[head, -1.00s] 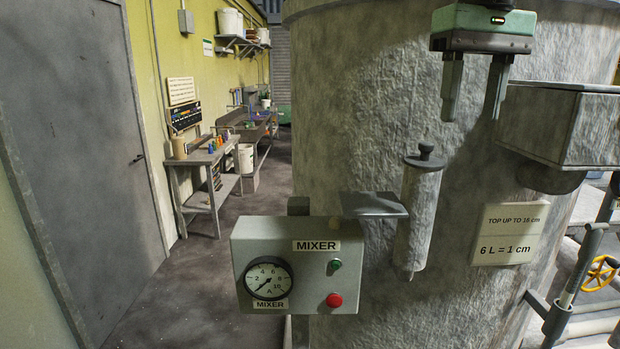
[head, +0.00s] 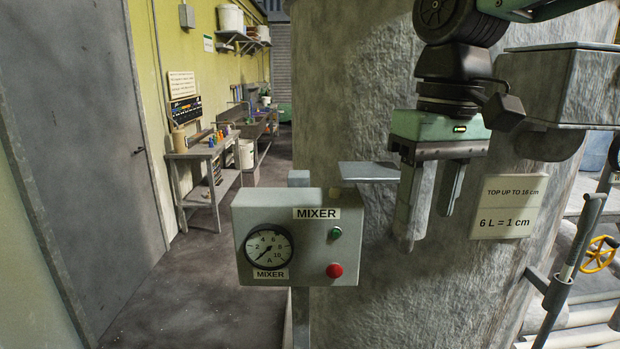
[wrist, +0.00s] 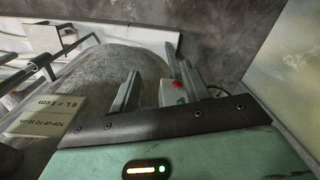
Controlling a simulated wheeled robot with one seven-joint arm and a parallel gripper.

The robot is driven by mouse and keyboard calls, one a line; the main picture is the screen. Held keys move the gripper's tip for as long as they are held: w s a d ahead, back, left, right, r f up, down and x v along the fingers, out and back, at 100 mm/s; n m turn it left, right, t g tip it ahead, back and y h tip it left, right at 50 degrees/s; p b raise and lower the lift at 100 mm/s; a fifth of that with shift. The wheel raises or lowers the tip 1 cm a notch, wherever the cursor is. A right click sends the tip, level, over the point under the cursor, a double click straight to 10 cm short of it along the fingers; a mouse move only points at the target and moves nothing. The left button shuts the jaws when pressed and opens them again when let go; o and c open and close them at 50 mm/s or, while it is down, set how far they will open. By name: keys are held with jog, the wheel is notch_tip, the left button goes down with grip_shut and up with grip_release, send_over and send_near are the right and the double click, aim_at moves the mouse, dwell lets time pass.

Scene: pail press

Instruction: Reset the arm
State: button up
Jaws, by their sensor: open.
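My gripper (head: 428,225) hangs pointing down in front of the big grey tank (head: 340,110), right of the mixer box. Its two grey fingers are apart. In the wrist view the fingers (wrist: 150,85) are also spread. My arm reaches in from the top right.
The grey mixer box (head: 250,215) with gauge, green control (head: 335,233) and red button (head: 335,270) is close left of my gripper. A small shelf (head: 370,172) juts out behind it. A sign (head: 505,215), box (head: 560,88) and yellow valve wheel (head: 598,254) are right. Floor at left is clear.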

jog(key=s+f+n+b, duration=0.1)
jog(key=s+f+b, duration=0.1)
jog(key=s+f, duration=0.3)
jog(key=s+f+n+b, duration=0.1)
jog(key=s+f+b, duration=0.2)
jog(key=f, duration=1)
jog(key=s+f+n+b, duration=0.1)
jog(key=s+f+b, duration=0.2)
jog(key=s+f, duration=0.4)
notch_tip(320, 180, down, 2)
jog(key=shift+s+a+f, duration=0.15)
jog(key=shift+a, duration=0.05)
jog(key=shift+s+n, duration=0.15)
jog(key=shift+n, duration=0.15)
jog(key=shift+c, duration=0.4)
